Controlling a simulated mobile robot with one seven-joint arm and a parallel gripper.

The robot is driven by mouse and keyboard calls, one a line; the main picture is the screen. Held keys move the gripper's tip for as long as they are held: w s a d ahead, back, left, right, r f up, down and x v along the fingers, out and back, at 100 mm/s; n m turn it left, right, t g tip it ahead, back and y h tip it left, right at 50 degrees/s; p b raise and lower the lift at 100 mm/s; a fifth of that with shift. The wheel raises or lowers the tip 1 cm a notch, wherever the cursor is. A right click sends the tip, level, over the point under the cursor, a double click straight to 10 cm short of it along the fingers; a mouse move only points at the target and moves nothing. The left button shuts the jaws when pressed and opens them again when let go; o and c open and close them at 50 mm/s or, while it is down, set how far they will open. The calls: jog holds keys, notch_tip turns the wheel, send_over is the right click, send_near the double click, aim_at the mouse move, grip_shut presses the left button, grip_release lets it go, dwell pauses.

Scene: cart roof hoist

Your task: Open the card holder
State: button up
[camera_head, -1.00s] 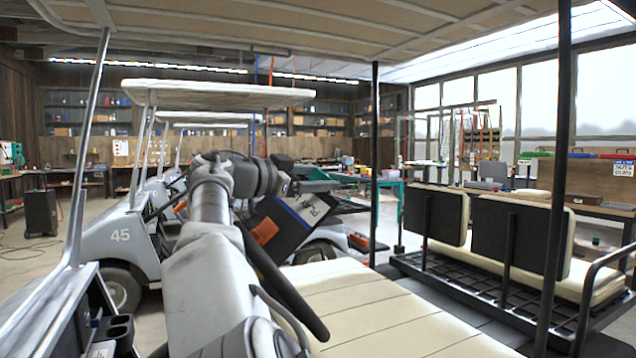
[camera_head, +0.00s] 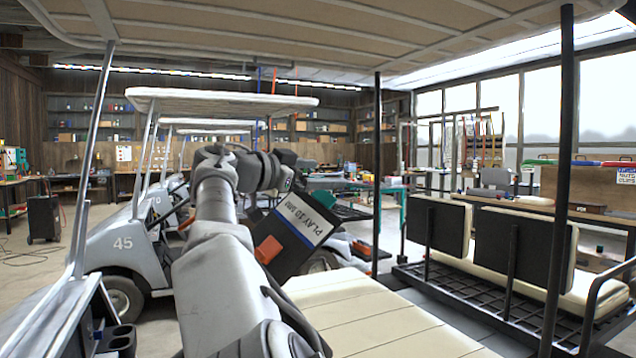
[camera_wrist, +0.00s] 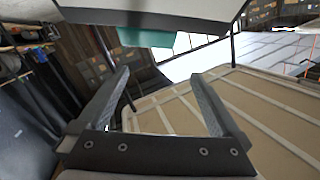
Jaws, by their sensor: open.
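A black, tilted panel with a white and blue strip lettered "PLAY 3D ..." shows in the head view; I take it for the card holder (camera_head: 283,243). An orange piece (camera_head: 267,249) sits at its left edge. My arm crosses in front of its left side. My gripper's fingers (camera_wrist: 161,74) are spread in the wrist view with nothing between them. In the head view the gripper end lies just above and behind the panel, and I cannot make out its fingertips. I cannot find the card holder in the wrist view, which looks toward the slatted roof, upside down.
A cream bench seat (camera_head: 390,325) lies below the arm. A dark roof post (camera_head: 376,160) stands to its right. The slatted roof (camera_head: 300,35) spans overhead. Black-backed seats (camera_head: 505,245) stand at right. White cart 45 (camera_head: 130,250) stands at left.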

jog(key=s+d+r, duration=0.4)
jog(key=d+r, duration=0.2)
jog(key=d, duration=0.4)
jog(key=shift+d+r, duration=0.2)
jog(key=shift+d, duration=0.2)
jog(key=s+d+f+n+g+y, duration=0.1)
jog(key=s+d+f+g+y, duration=0.15)
jog(key=d+f, duration=0.7)
jog(key=s+d+f+n+g+y, duration=0.2)
jog(key=s+d+f+n+y, duration=0.15)
jog(key=s+f, duration=0.4)
jog(key=s+a+f+n+g+y, duration=0.1)
jog(key=s+a+f+n+y, duration=0.35)
jog(key=s+f, duration=0.75)
jog(key=s+a+f+n+g+y, duration=0.15)
jog(key=s+a+f+n, duration=0.45)
jog(key=s+f, duration=0.6)
notch_tip(320, 180, up, 22)
jog(key=s+m+p, duration=0.1)
jog(key=p, duration=1.9)
jog(key=shift+s+a+r+t+y+p, duration=0.25)
jog(key=shift+a+t+y+p, duration=0.05)
jog(key=shift+a+t+p, duration=0.1)
